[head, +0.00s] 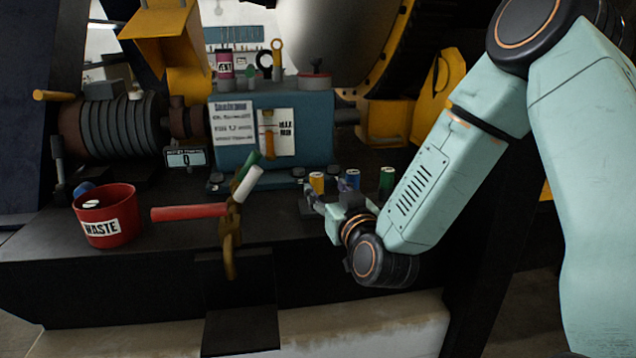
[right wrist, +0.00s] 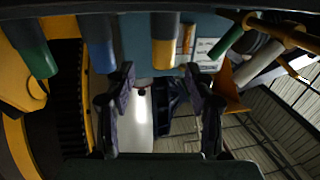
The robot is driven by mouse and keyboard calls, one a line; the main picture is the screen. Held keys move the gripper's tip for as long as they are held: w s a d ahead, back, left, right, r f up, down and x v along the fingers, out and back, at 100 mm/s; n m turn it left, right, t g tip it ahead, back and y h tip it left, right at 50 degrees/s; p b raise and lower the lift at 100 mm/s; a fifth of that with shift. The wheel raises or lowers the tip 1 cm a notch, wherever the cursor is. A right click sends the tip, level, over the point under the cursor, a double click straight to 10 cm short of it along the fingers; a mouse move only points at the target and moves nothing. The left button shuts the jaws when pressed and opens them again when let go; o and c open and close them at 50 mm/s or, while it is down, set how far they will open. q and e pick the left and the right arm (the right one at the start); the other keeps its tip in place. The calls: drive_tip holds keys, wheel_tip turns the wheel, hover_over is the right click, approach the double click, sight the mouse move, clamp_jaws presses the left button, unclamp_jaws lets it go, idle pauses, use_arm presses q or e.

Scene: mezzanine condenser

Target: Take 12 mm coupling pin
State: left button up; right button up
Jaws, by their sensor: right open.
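Three capped pins stand in a row on the bench: one yellow (head: 317,182), one blue (head: 353,178) and one green (head: 387,180). No size mark can be read on them, so I cannot tell which is 12 mm. My right gripper (head: 328,196) is in front of the row, near the yellow and blue pins. In the right wrist view its two fingers (right wrist: 160,76) are apart, and the yellow pin (right wrist: 165,42) shows in line with the gap between them. The blue pin (right wrist: 100,45) and green pin (right wrist: 36,50) are left of it there. My left gripper is not in view.
A red waste bin (head: 103,218) stands at the left of the dark bench. A blue pump housing (head: 270,105) stands behind the pins.

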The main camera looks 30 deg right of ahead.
sight(319, 182)
drive_tip(key=x, duration=0.2)
drive_tip(key=a+x, duration=0.1)
drive_tip(key=x, duration=0.1)
drive_tip(key=shift+w+d+f+p, duration=0.1)
drive_tip(key=shift+w+p, duration=0.15)
drive_tip(key=shift+p, duration=0.1)
drive_tip(key=shift+w+d, duration=0.15)
drive_tip(key=shift+w, duration=0.05)
drive_tip(key=shift+s+d, duration=0.2)
drive_tip(key=shift+s, duration=0.25)
drive_tip(key=shift+w+a, duration=0.1)
drive_tip(key=shift+a, duration=0.1)
drive_tip(key=c, duration=0.3)
drive_tip(key=shift+w, duration=0.35)
drive_tip(key=c, duration=0.3)
drive_tip(key=shift+c, duration=0.8)
drive_tip(key=shift+s+d, duration=0.2)
drive_tip(key=shift+s, duration=0.1)
drive_tip(key=c, duration=0.3)
clamp_jaws()
drive_tip(key=shift+a, duration=0.1)
